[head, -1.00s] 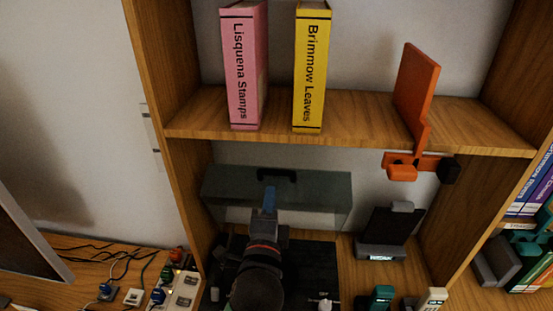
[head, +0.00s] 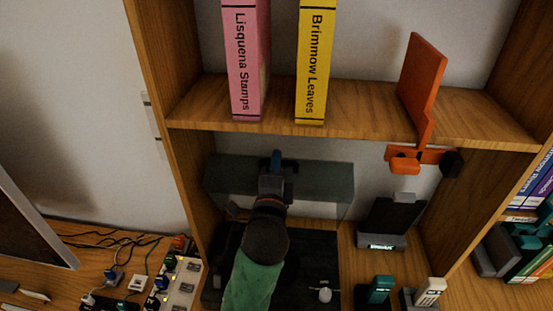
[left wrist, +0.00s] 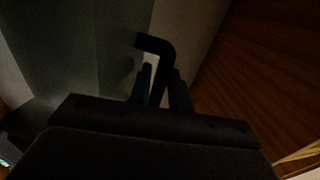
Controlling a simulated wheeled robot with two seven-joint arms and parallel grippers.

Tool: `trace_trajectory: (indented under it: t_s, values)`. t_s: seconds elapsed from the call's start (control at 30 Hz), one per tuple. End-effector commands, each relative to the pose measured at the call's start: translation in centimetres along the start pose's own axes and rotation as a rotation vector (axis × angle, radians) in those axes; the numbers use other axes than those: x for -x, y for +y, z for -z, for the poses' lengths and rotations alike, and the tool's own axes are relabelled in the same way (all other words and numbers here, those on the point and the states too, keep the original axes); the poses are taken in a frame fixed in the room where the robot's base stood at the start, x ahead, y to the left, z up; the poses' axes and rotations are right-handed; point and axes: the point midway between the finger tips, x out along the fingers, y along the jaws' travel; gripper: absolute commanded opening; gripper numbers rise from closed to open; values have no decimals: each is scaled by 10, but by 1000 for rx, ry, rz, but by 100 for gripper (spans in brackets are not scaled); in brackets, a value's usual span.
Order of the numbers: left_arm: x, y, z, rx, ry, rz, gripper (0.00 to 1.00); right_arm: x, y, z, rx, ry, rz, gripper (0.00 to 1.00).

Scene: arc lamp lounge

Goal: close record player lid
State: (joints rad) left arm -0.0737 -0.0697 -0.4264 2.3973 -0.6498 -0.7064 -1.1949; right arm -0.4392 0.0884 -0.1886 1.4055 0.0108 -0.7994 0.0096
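The record player (head: 310,255) stands in the lower shelf bay, with a dark base and a light knob at its front right. Its smoky see-through lid (head: 325,182) is raised, standing open at the back. My left gripper (head: 277,160) reaches over the base to the lid's upper middle, where it hides the handle in the head view. In the left wrist view the dark bent handle (left wrist: 158,48) runs down between the fingers of my left gripper (left wrist: 161,88). That view is too dark to tell whether they press on it. My right gripper is not in view.
A shelf board (head: 350,130) runs above the lid, carrying a pink book (head: 247,60), a yellow book (head: 313,60) and an orange panel (head: 420,85). An orange bracket (head: 405,162) hangs under its edge. A dark stand (head: 385,225) is right of the player.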

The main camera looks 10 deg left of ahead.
Motion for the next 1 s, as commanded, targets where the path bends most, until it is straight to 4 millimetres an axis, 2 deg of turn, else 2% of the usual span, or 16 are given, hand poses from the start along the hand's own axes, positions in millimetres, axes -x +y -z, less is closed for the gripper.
trace_trajectory:
  t_s: [0.4, 0.5, 0.53, 0.93, 1.0]
  values:
    - [-7, 0, 0, 1, 0, 0, 20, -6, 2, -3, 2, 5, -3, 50]
    - [-7, 0, 0, 0, 0, 0, 2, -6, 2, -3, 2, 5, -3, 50]
    - [-7, 0, 0, 0, 0, 0, 0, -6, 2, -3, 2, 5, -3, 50]
    - [-10, 3, -1, 0, -1, 8, 0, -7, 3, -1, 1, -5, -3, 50]
    - [-11, 4, -1, 0, -1, 16, 0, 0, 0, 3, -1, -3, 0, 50]
